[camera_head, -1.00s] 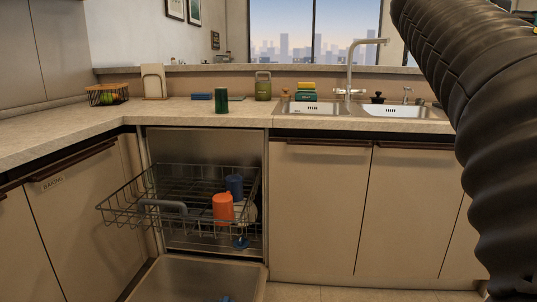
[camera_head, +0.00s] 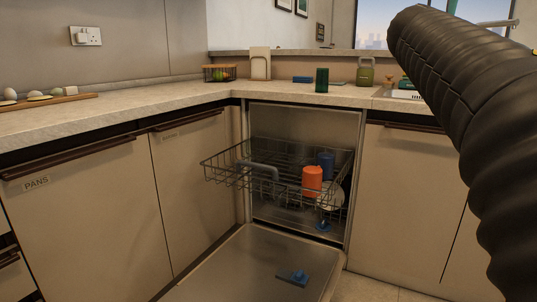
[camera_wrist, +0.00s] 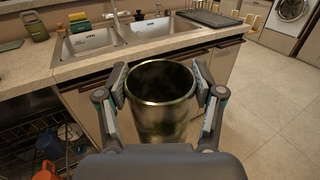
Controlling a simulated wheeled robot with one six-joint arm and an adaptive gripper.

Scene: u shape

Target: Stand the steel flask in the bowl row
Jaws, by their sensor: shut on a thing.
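My gripper (camera_wrist: 160,76) is shut on the steel flask (camera_wrist: 163,118), a shiny metal vessel with an open round mouth facing the wrist camera. One finger presses on each side of it, and it is held in the air in front of the sink cabinets. The flask and gripper are out of the head view. The open dishwasher's wire rack (camera_head: 222,168) is pulled out in the head view. It holds an orange cup (camera_head: 312,179), a blue cup (camera_head: 326,163) and a pale dish (camera_head: 331,197) on its right side. I cannot tell which row is the bowl row.
The lowered dishwasher door (camera_head: 235,262) has a blue item (camera_head: 294,278) on it. The rack's left part looks empty.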

